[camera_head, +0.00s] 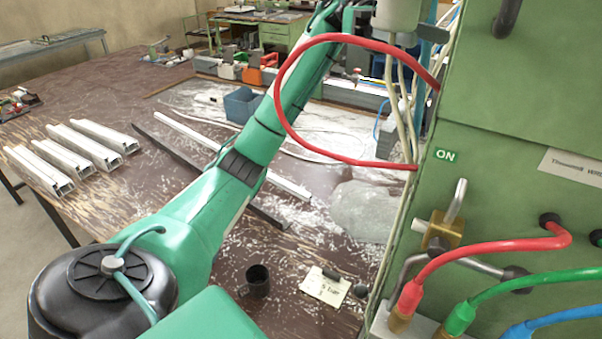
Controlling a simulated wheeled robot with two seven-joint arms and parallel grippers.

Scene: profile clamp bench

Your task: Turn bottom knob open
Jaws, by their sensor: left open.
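The green machine cabinet (500,140) fills the right side. Below its ON label (446,155) is a brass valve body (440,232) with an upright grey metal lever (457,200). A bent grey metal pipe or handle (468,263) with a dark end piece lies just below it. I cannot tell for sure which of these is the bottom knob. My left arm reaches up from the lower left to the top centre. My left gripper (404,40) is open at the top, beside the cabinet's left edge, well above and apart from the lever. Its fingers are hard to make out. My right gripper is not in view.
A red hose (290,125) loops out over the bench. Red, green and blue hoses (485,295) run in front of the cabinet's lower part. A dark mug (258,281) and a note (326,287) lie on the bench (150,200). White profiles (60,160) lie at left.

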